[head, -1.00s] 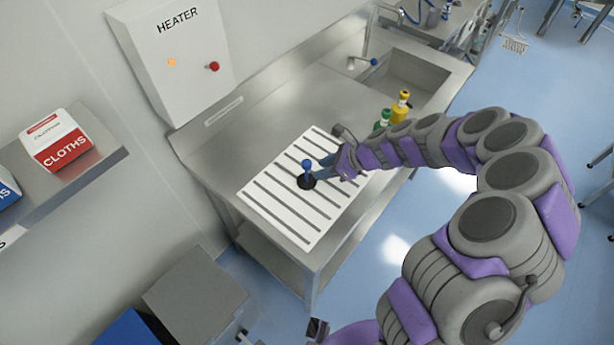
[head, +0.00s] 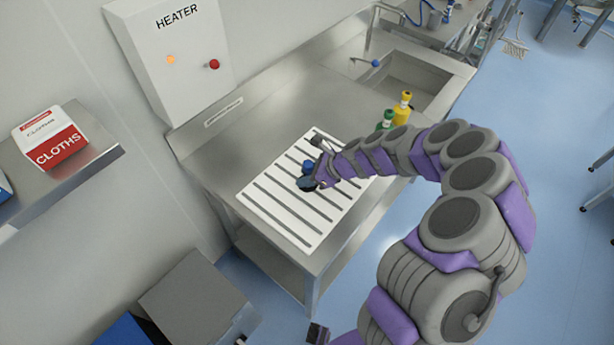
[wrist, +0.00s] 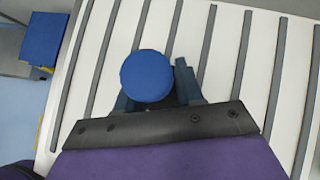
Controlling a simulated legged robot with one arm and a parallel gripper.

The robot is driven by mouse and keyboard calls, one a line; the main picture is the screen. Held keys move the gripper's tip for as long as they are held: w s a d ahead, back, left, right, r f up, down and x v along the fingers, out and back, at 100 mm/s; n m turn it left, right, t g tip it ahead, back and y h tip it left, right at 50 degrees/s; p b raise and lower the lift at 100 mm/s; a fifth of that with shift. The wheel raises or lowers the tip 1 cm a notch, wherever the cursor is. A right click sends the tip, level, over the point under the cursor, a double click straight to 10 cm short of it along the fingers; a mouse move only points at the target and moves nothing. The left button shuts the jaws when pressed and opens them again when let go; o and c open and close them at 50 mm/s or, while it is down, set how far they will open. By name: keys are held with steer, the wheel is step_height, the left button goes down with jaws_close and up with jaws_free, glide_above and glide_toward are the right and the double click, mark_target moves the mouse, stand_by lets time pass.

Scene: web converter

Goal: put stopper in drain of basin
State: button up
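The stopper has a round blue knob (head: 308,166) and stands on the white slatted mat (head: 262,187); its black base is mostly hidden behind my gripper (head: 317,180). In the wrist view the blue knob (wrist: 147,76) shows from above, overlapping the left finger. My gripper (wrist: 157,92) has its two dark fingers spread to either side, with a gap between the knob and the right finger. The basin (head: 412,82) is sunk into the far right end of the steel counter. Its drain cannot be made out.
A green bottle (head: 385,121) and a yellow bottle (head: 402,106) stand on the counter between mat and basin. A tap (head: 368,45) rises behind the basin. A heater box (head: 175,55) hangs on the wall. The counter (head: 265,115) behind the mat is clear.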

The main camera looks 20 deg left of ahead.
mark_target(312, 169)
steer(key=shift+d, duration=0.15)
jaws_close()
steer(key=shift+r, duration=0.2)
steer(key=shift+r, duration=0.25)
steer(key=r, duration=0.1)
steer(key=d+r+p, duration=0.1)
steer(key=r, duration=0.1)
steer(key=d+r+p, duration=0.1)
steer(key=d+p, duration=0.2)
steer(key=d, duration=1.2)
steer(key=w+d+r+m+t+h+b, duration=0.1)
steer(key=w+d+r+m+t+h, duration=0.15)
steer(key=w+r+m+t, duration=0.45)
steer(key=d+r+m+h, duration=0.3)
steer(key=d+m, duration=0.2)
steer(key=d, duration=0.1)
steer(key=w+d+r+m+t+h+b, duration=0.1)
steer(key=d+r+m+h, duration=0.2)
steer(key=d+m, duration=0.2)
steer(key=shift+d+m+t, duration=0.3)
steer(key=shift+d, duration=0.1)
